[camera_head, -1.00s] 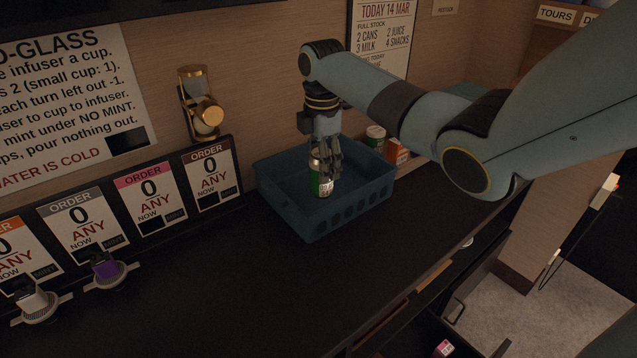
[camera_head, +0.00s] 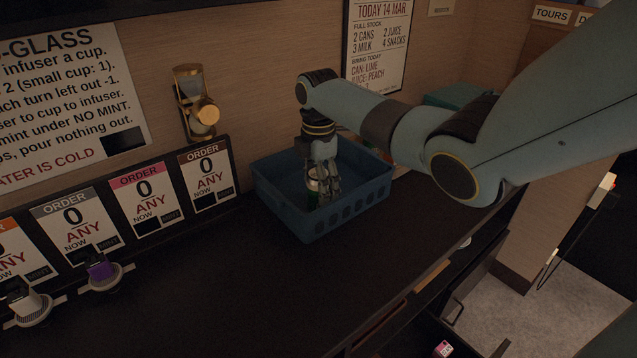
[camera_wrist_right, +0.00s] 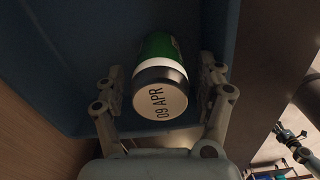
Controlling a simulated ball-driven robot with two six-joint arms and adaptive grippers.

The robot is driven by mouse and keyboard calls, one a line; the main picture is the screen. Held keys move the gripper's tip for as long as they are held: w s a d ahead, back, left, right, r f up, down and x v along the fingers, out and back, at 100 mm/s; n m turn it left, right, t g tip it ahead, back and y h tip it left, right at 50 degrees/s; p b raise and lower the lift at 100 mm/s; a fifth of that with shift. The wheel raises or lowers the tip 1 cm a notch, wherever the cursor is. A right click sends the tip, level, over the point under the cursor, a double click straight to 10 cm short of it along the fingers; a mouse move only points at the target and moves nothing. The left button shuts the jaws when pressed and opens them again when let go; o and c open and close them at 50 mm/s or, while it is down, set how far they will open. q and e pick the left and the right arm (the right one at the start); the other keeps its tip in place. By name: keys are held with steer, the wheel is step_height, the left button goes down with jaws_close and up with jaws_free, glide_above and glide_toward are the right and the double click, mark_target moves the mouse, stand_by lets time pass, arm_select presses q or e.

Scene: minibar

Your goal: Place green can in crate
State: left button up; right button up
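The green can (camera_head: 312,186) is low inside the blue crate (camera_head: 345,217), its pale end up. In the right wrist view the green can (camera_wrist_right: 161,85) shows its end marked "09 APR", between the two fingers. My right gripper (camera_head: 325,185) points down into the crate around the can. In the right wrist view the fingers of my right gripper (camera_wrist_right: 162,80) stand apart, with a gap showing on each side of the can. The can's lower part is hidden by the crate wall in the head view. My left gripper is not in view.
The dark counter (camera_head: 230,290) is clear in front of the crate. Order signs (camera_head: 208,175) and a brass wall fixture (camera_head: 197,103) stand left of the crate. My right arm covers the space behind and right of it. An open drawer area lies below the counter at right.

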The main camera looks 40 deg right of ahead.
steer(key=shift+r, duration=0.1)
step_height(320, 180, up, 12)
steer(key=shift+r+p, duration=0.1)
steer(key=shift+p, duration=0.4)
stand_by(0.5)
